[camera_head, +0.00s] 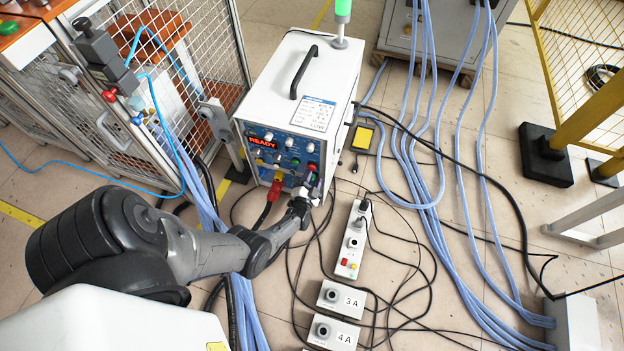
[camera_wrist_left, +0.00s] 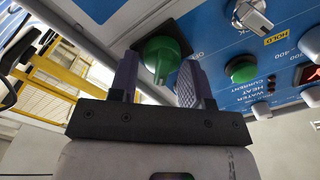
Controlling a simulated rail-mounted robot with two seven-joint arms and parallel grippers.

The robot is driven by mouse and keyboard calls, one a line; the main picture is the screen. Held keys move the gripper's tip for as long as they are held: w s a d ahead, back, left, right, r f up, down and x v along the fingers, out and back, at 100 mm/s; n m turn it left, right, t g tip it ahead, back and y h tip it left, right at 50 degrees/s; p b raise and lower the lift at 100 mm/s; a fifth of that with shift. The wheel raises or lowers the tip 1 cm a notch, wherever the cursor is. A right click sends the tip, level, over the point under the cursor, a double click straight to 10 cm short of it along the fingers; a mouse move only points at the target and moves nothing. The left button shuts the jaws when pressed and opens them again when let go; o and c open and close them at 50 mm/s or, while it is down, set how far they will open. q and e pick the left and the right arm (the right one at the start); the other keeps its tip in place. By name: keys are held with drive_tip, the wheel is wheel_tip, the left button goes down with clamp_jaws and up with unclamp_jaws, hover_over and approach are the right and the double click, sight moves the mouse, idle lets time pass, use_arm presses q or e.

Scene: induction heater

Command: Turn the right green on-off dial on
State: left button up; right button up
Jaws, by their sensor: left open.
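The green dial (camera_wrist_left: 165,62) is a rounded knob on a dark square mount on the blue panel, seen in the left wrist view. My left gripper (camera_wrist_left: 159,68) is open, with one purple-grey finger on each side of the dial. The fingers look close to it, but I cannot tell whether they touch it. In the head view my left gripper (camera_head: 309,186) is at the lower right of the front panel of the white induction heater (camera_head: 318,65). The gripper hides part of the panel there. My right gripper is not in view.
The red READY display (camera_head: 263,143) is lit. A green button (camera_wrist_left: 241,69) and a silver switch (camera_wrist_left: 252,14) sit near the dial. A red connector (camera_head: 275,188) with a cable is left of the gripper.

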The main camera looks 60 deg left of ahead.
use_arm(q)
drive_tip(key=shift+s+d, duration=0.25)
drive_tip(key=p+v, duration=0.5)
drive_tip(key=v, duration=0.8)
